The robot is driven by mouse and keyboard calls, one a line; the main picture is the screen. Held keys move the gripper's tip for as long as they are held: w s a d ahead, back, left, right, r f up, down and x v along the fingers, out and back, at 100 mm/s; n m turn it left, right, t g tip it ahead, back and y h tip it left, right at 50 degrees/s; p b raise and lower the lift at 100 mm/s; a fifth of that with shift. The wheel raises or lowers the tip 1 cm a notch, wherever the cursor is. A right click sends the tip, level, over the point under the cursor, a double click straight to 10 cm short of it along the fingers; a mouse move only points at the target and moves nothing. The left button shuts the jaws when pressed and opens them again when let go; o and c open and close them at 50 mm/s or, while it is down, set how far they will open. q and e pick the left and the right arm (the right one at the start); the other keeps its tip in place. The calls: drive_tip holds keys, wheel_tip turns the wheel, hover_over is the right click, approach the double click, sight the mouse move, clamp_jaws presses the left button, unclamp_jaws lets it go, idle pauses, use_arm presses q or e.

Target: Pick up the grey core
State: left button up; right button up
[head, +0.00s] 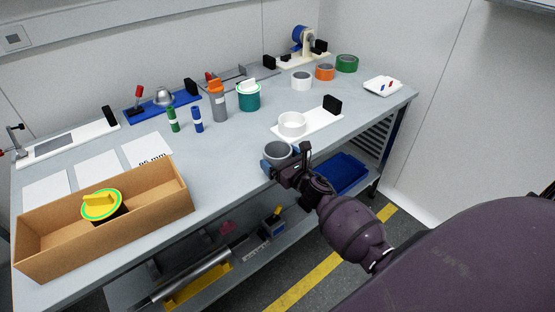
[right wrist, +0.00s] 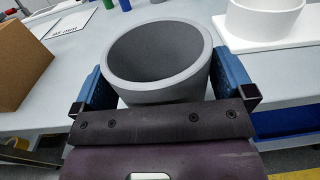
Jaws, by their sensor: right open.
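The grey core (head: 278,154) is a hollow grey ring standing at the front edge of the table, its open end up. It also shows large in the right wrist view (right wrist: 158,88). My right gripper (head: 275,168) is open at the core, its blue fingers on either side of it. In the right wrist view the left finger (right wrist: 90,93) and the right finger (right wrist: 232,78) flank the core; whether they touch it I cannot tell. My left gripper is not in view.
A white ring (head: 292,124) on a white plate stands just behind the core. A cardboard box (head: 150,212) with a yellow-green item stands at the front left. Green and blue markers (head: 197,120), a grey bottle (head: 218,103) and tape rolls are further back. The table front between box and core is clear.

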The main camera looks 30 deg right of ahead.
drive_tip(key=shift+w, duration=0.35)
drive_tip(key=c, duration=0.6)
use_arm(q)
drive_tip(key=shift+s, duration=0.15)
use_arm(e)
drive_tip(key=shift+c, duration=0.5)
drive_tip(key=shift+r, duration=0.1)
use_arm(q)
wheel_tip(320, 180, up, 9)
drive_tip(key=w+p, duration=0.1)
drive_tip(key=p, duration=0.6)
drive_tip(key=shift+w+f+t, duration=0.2)
drive_tip(key=shift+w+t, duration=0.1)
use_arm(e)
wheel_tip(320, 180, up, 20)
drive_tip(key=shift+f, duration=0.1)
